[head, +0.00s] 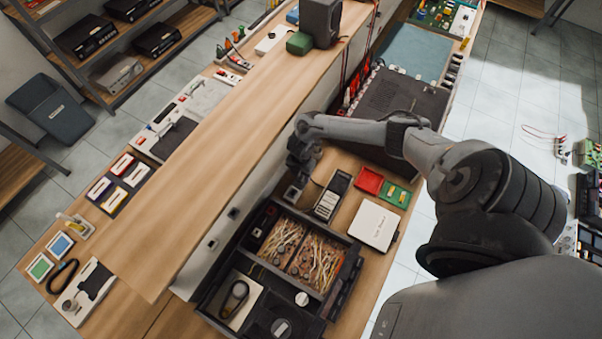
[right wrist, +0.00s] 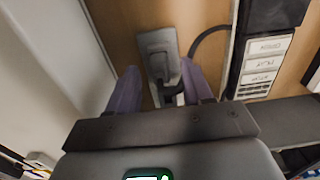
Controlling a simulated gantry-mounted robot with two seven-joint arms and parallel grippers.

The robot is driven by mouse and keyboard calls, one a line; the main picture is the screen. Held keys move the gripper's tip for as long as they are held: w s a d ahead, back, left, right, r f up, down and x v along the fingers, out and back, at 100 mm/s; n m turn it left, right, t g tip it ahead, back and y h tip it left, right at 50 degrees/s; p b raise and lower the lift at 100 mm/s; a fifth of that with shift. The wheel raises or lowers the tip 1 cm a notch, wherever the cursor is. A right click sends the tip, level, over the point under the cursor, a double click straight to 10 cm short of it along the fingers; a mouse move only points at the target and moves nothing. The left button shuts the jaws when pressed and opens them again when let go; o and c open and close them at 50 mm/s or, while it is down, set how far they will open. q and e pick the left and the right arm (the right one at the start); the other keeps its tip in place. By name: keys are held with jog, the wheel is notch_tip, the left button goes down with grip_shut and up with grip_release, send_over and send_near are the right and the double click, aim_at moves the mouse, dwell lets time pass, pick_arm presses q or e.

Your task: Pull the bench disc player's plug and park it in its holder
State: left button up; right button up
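My right gripper (head: 302,160) is low over the bench, beside the upright panel under the wooden shelf. In the right wrist view its two fingers (right wrist: 158,68) stand apart, on either side of a grey fitting (right wrist: 157,42) with a dark plug-like piece (right wrist: 171,90) at its near end. I see no clear grip on it. A black cable (right wrist: 203,40) curves beside the fitting towards a dark unit with pale labels (right wrist: 262,65). I cannot tell which unit is the disc player, nor whether the fitting is the socket or the holder. My left gripper is not in view.
A black compartment tray (head: 342,256) with loose cables stands close to the gripper. A white box (head: 374,224), a red tray (head: 369,180) and a green tray (head: 396,194) lie to its right. The long wooden shelf (head: 215,145) bounds the left side.

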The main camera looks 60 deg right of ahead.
notch_tip(320, 180, up, 16)
jog(key=p, duration=0.6)
dwell(0.9)
jog(key=shift+f, duration=0.1)
